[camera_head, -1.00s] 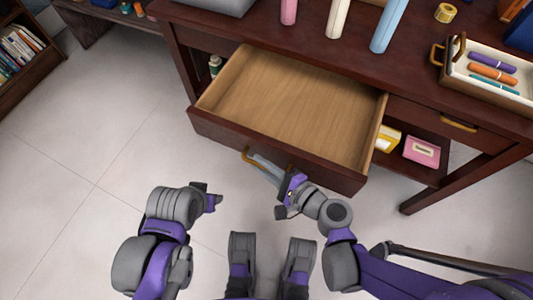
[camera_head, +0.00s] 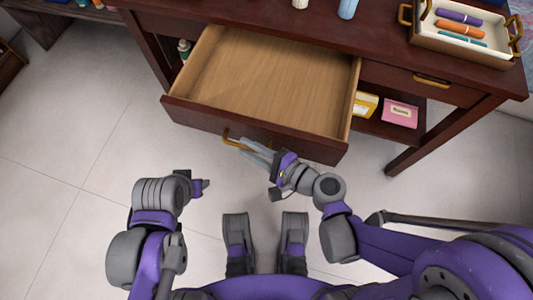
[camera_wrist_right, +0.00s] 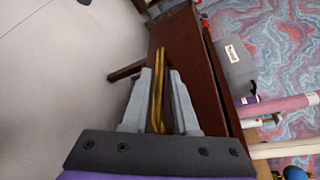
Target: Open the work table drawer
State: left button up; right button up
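The dark wood work table drawer (camera_head: 270,75) is pulled far out and its light wood inside is empty. Its front (camera_head: 195,115) carries a brass handle (camera_head: 233,138), which also shows in the right wrist view (camera_wrist_right: 158,85). My right gripper (camera_head: 258,150) is at the handle. In the right wrist view its two grey fingers (camera_wrist_right: 161,95) stand apart, one on each side of the handle, with gaps visible. Part of the handle is hidden by the gripper in the head view. My left gripper (camera_head: 193,184) is away from the drawer, left over the floor, its fingers unclear.
A tray (camera_head: 470,50) with markers stands on the table top (camera_head: 385,50) at the right. A second, closed drawer has a brass handle (camera_head: 432,81). A pink box (camera_head: 400,113) and a yellow box (camera_head: 365,103) sit on the lower shelf. The floor at left is clear.

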jog(key=p+v, duration=0.1)
jog(key=v, duration=0.8)
dwell(0.3)
